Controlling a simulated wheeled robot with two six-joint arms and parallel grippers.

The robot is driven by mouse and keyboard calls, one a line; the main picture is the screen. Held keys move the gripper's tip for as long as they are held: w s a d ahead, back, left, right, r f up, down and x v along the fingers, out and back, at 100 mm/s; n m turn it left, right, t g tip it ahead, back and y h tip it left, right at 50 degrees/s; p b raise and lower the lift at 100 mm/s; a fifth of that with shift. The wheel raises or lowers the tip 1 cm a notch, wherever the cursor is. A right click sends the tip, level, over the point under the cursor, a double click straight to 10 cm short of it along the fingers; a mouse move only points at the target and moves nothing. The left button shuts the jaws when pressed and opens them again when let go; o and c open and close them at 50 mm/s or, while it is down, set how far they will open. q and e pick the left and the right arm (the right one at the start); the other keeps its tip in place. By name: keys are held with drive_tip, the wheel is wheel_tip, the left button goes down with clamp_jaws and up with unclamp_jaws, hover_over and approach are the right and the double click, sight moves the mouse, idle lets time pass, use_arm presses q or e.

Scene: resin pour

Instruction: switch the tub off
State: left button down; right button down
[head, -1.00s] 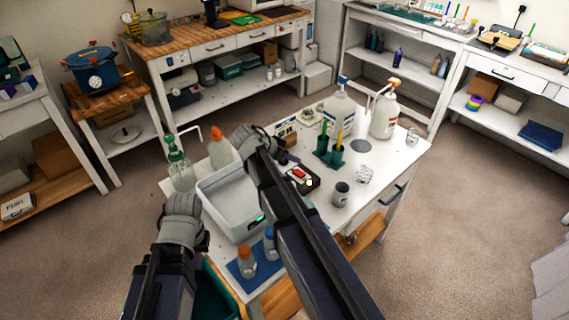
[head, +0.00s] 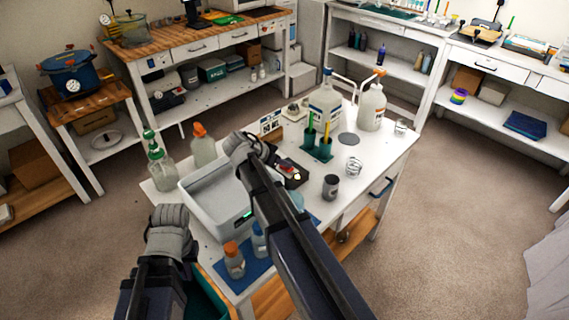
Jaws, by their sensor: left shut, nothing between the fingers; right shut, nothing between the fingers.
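The pale grey tub (head: 195,215) stands on the white table, with a small lit green spot (head: 247,214) on its front face near the right corner. My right gripper (head: 246,146) is shut and empty, above the tub's back right corner; I cannot tell whether it touches anything. Its forearm crosses in front of the tub's right end. My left gripper (head: 172,218) is shut and empty, in front of the tub's left end and apart from the green spot.
A black device with a red part (head: 290,170) sits right of the tub, partly hidden by my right arm. Small bottles (head: 234,262) stand on a blue mat in front. A grey cup (head: 330,187) stands right.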

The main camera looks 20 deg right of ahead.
drive_tip(key=shift+s+d+f+t+b, duration=0.1)
drive_tip(key=shift+s+f+t+b, duration=0.2)
drive_tip(key=shift+s+f, duration=0.15)
drive_tip(key=shift+w+r, duration=0.2)
drive_tip(key=shift+w, duration=0.05)
drive_tip(key=shift+w+a, duration=0.35)
drive_tip(key=shift+w, duration=0.5)
drive_tip(key=shift+r+p, duration=0.1)
drive_tip(key=shift+p, duration=0.25)
